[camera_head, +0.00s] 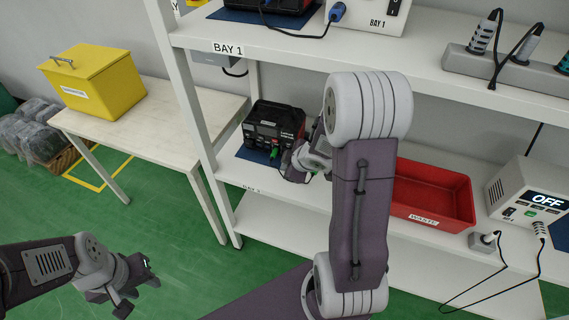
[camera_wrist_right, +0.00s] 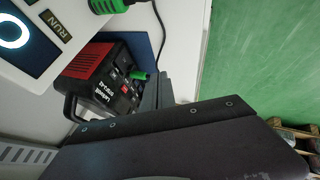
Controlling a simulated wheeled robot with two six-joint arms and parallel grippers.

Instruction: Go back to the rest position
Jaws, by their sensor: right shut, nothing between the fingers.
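My right arm reaches across the middle of the head view to the lower shelf. Its gripper (camera_head: 298,170), partly hidden by my own arm link, is in front of a black-and-red device (camera_head: 272,128) on a blue mat. In the right wrist view the gripper fingers (camera_wrist_right: 160,92) are shut and empty, beside the same device (camera_wrist_right: 107,82), which has a green plug in its front. I cannot tell whether they touch it. My left gripper (camera_head: 126,287) hangs low at the left over the green floor, with nothing visible in it; its jaw opening is unclear.
A white shelf unit (camera_head: 290,215) labelled BAY 1 stands close ahead. It bears a red waste bin (camera_head: 436,192), a white device reading OFF (camera_head: 532,197) and a power strip (camera_head: 510,72). A table (camera_head: 165,110) with a yellow box (camera_head: 95,82) stands left. Floor below it is clear.

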